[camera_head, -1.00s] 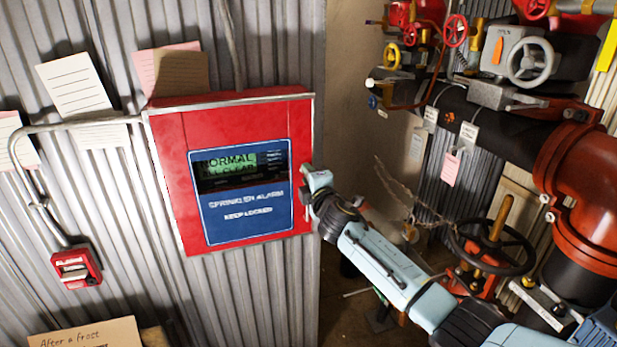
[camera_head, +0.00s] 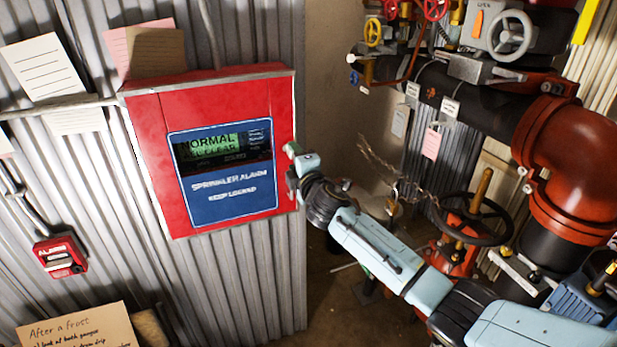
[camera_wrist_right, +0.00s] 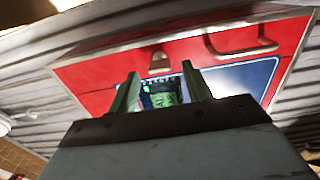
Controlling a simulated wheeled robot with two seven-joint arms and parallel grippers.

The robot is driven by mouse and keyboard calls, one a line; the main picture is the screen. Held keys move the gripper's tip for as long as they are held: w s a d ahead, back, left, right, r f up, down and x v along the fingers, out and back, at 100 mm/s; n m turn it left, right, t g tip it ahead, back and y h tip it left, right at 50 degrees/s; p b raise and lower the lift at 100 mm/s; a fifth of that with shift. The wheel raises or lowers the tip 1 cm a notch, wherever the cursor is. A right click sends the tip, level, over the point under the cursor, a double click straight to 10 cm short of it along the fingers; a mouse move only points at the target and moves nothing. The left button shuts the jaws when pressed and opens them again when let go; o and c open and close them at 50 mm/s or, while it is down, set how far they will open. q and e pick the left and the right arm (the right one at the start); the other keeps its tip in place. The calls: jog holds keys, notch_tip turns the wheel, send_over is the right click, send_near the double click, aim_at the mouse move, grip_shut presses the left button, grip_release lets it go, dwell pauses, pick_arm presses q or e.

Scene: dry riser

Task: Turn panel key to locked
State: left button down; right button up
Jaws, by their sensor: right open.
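The red alarm panel (camera_head: 147,125) hangs on the corrugated wall. Its blue face (camera_head: 225,205) reads "SPRINKLER ALARM, KEEP LOCKED", and its display (camera_head: 210,145) shows green text starting with "NORMAL". My right gripper (camera_head: 291,172) is at the panel's right edge; I cannot tell whether it touches. In the right wrist view the gripper (camera_wrist_right: 160,90) is open, with a green lit patch showing between its fingers and the red panel (camera_wrist_right: 105,70) beyond. A small pale metal piece (camera_wrist_right: 159,63) shows just past the fingers; I cannot tell whether it is the key. My left gripper is not in view.
Red and black pipework (camera_head: 570,150) with handwheels (camera_head: 510,35) fills the right side. A black handwheel (camera_head: 475,220) stands behind my right arm. A red alarm box (camera_head: 60,256), paper notes (camera_head: 42,68) and a cardboard sign (camera_head: 75,328) are at left.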

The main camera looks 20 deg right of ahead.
jog(key=s, duration=1)
jog(key=shift+s+d, duration=0.2)
jog(key=shift+s, duration=0.2)
jog(key=s+d+f+m+g+b, duration=0.2)
jog(key=s+f+g, duration=0.15)
jog(key=f, duration=1.05)
jog(key=s+d+f+m+g+h+b, duration=0.1)
jog(key=s+f+m+g+b, duration=0.3)
jog(key=f, duration=1)
jog(key=s+d+f+m+g, duration=0.15)
jog(key=s+f, duration=0.35)
jog(key=f, duration=1)
jog(key=s+d+f+m+g+b, duration=0.1)
jog(key=s+f+m+g+b, duration=0.25)
jog(key=s+f, duration=1.45)
jog(key=s+a+f+m+g, duration=0.1)
jog(key=s+f, duration=0.3)
jog(key=s, duration=0.8)
jog(key=s+a+f+m+g+b, duration=0.1)
jog(key=s+f+m+g, duration=0.2)
jog(key=s, duration=0.9)
jog(key=shift+s+f+m, duration=0.4)
jog(key=shift+f+m, duration=0.2)
jog(key=shift+f, duration=0.35)
jog(key=shift+g, duration=0.25)
